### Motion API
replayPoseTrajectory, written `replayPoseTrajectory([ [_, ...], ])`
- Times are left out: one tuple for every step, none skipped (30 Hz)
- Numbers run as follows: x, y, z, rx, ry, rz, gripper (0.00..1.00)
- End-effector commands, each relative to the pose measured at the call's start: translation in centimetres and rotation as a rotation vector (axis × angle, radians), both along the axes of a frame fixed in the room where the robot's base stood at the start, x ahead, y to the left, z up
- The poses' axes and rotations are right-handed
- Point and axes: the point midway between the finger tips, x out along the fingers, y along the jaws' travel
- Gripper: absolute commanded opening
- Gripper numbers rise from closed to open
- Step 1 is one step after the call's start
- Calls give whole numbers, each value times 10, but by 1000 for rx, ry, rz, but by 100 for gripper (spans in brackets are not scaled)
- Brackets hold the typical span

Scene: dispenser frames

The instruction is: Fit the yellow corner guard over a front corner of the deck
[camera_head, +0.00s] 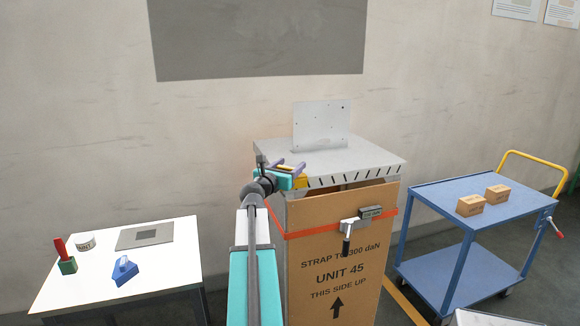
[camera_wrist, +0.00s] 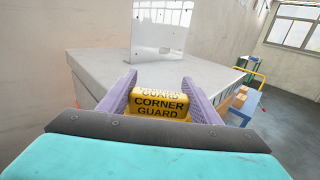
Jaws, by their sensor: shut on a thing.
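My gripper (camera_head: 290,165) is shut on the yellow corner guard (camera_wrist: 160,104). In the wrist view the guard sits between the two purple fingers, with its "CORNER GUARD" lettering facing the camera. In the head view a yellow part of the guard (camera_head: 301,182) shows just below my gripper, at the near left corner of the grey deck (camera_head: 345,164). The deck tops the tall cardboard unit and also fills the wrist view behind the fingers (camera_wrist: 95,65). My gripper hides the corner, so I cannot tell whether the guard touches it.
An upright metal plate (camera_head: 321,126) stands on the deck. An orange strap (camera_head: 315,233) with a tensioner (camera_head: 370,212) rings the carton (camera_head: 340,255). A white table (camera_head: 185,250) with a blue tool (camera_head: 125,270) is left. A blue cart (camera_head: 435,195) with two small boxes is right.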

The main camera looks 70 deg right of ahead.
Motion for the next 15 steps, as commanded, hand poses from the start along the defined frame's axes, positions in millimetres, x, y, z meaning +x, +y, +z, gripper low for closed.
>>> replayPoseTrajectory([
  [0,0,-2,0,0,0,36],
  [0,0,-2,0,0,0,36],
  [0,0,-3,0,0,0,36],
  [0,0,-3,0,0,0,36],
  [0,0,-3,0,0,0,36],
  [0,0,-3,0,0,0,36],
  [0,0,-3,0,0,0,36],
  [0,0,-3,0,0,0,36],
  [0,0,-3,0,0,0,36],
  [0,0,-3,0,0,0,36],
  [0,0,-3,0,0,0,36],
  [0,0,-4,1,0,0,36],
  [0,0,-4,1,0,0,36],
  [0,0,-4,1,0,0,60],
  [0,0,-4,1,0,0,66],
])
